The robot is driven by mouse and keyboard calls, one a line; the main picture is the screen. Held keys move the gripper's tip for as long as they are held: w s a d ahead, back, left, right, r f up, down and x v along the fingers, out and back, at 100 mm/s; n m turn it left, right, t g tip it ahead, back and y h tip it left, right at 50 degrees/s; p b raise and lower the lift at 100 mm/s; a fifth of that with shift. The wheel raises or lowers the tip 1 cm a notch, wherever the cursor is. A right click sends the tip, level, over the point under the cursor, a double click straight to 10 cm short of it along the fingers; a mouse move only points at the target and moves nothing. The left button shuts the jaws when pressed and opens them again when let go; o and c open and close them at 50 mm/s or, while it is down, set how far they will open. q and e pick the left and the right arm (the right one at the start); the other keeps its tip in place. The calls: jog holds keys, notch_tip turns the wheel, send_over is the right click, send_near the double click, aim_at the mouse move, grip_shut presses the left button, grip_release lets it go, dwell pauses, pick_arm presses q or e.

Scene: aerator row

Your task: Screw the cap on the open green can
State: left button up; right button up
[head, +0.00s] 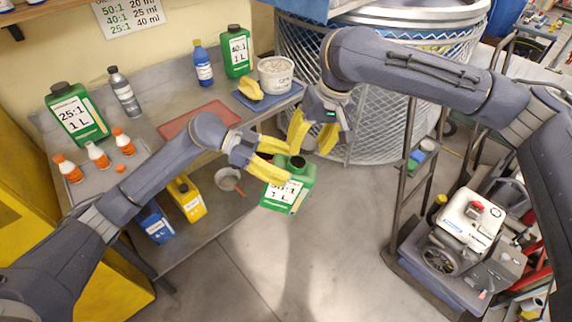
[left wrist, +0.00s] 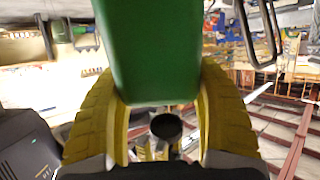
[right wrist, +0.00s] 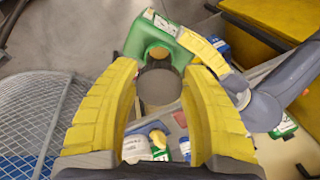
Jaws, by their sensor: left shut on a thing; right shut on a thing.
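The green can (head: 289,190), with a white label, is held off the floor in front of the bench, slightly tilted. My left gripper (head: 287,163) is shut on it near its top; in the left wrist view the can (left wrist: 150,50) fills the space between the yellow fingers. My right gripper (head: 312,146) is just above the can's top, fingers pointing down. I cannot tell whether cap and neck touch.
A bench with a red mat (head: 199,121), a larger green can (head: 77,115), several small orange-capped bottles and a white tub (head: 276,74) lies left and behind. A mesh-sided drum (head: 372,130) stands behind the grippers. A trolley with a machine (head: 466,228) is at right. The floor below is clear.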

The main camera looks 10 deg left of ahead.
aim_at(300, 162)
pick_arm(q)
jog(key=shift+r, duration=0.1)
pick_arm(e)
jog(key=shift+x, duration=1.95)
jog(key=shift+f, duration=0.15)
jog(key=shift+x, duration=0.85)
jog(key=shift+s+a+f, duration=0.1)
jog(key=shift+a+f, duration=0.05)
jog(key=shift+f, duration=0.35)
